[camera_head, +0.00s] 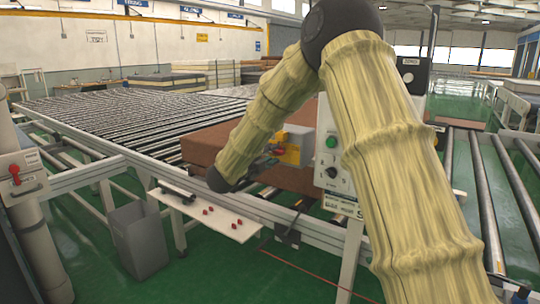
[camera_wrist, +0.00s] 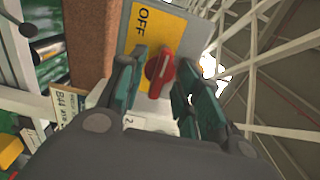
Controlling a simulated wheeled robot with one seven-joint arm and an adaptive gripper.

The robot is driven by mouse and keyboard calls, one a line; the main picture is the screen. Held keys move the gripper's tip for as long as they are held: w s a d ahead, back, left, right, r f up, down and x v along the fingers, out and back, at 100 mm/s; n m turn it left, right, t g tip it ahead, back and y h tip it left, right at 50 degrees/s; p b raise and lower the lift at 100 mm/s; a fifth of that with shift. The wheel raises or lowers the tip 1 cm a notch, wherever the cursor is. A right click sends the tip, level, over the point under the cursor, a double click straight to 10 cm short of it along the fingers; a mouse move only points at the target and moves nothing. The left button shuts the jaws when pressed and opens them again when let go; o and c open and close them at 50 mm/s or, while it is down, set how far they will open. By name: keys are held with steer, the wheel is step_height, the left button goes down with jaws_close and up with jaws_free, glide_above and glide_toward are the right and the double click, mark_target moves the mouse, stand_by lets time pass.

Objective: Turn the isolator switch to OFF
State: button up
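The isolator switch is a grey box with a yellow plate (camera_head: 289,155), beside the brown mattress in the head view. In the wrist view the yellow plate (camera_wrist: 172,34) shows the word OFF sideways near its left edge, and the red handle (camera_wrist: 159,74) sits at the plate's lower part. My gripper (camera_head: 268,163) is right in front of the switch. In the wrist view its teal fingers (camera_wrist: 162,82) are spread, one on each side of the red handle, with visible gaps. I cannot tell exactly which mark the handle points to.
A control box (camera_head: 328,171) with buttons stands just right of the switch. The brown mattress (camera_head: 208,142) lies on the roller conveyor (camera_head: 110,112) behind it. A white shelf with red knobs (camera_head: 232,224) and a grey bin (camera_head: 139,241) are below and left.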

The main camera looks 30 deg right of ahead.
steer(key=v, duration=1.1)
steer(key=shift+a+f, duration=0.1)
steer(key=s+a+f+n+t+y+p, duration=0.1)
steer(key=a+f+n+t+y, duration=0.15)
steer(key=f+n, duration=0.55)
steer(key=a+f+n+t+y, duration=0.2)
steer(key=f+n+y, duration=0.1)
steer(key=f, duration=0.9)
steer(key=s+a+f+n+g+y, duration=0.15)
steer(key=s+f+n, duration=0.25)
steer(key=f, duration=0.4)
steer(key=s+a+f+n+y, duration=0.3)
steer(key=s+f+n, duration=0.1)
steer(key=f, duration=0.5)
steer(key=s+a+f+n+g+y+p, duration=0.1)
steer(key=s+a+f+n+g+y, duration=0.15)
steer(key=s+f, duration=0.6)
steer(key=s+a+f+n+g+y+p, duration=0.15)
steer(key=s+f+n, duration=0.35)
steer(key=s, duration=0.6)
steer(key=s+a+f+n+g+y, duration=0.1)
steer(key=s+f+n+g, duration=0.1)
steer(key=s, duration=0.8)
steer(key=s+a+f+n+g+y, duration=0.1)
steer(key=s+a+f+n+g, duration=0.1)
steer(key=s, duration=0.8)
steer(key=shift+a+f+g+y, duration=0.25)
steer(key=shift+f+g+y, duration=0.15)
steer(key=shift+g, duration=0.5)
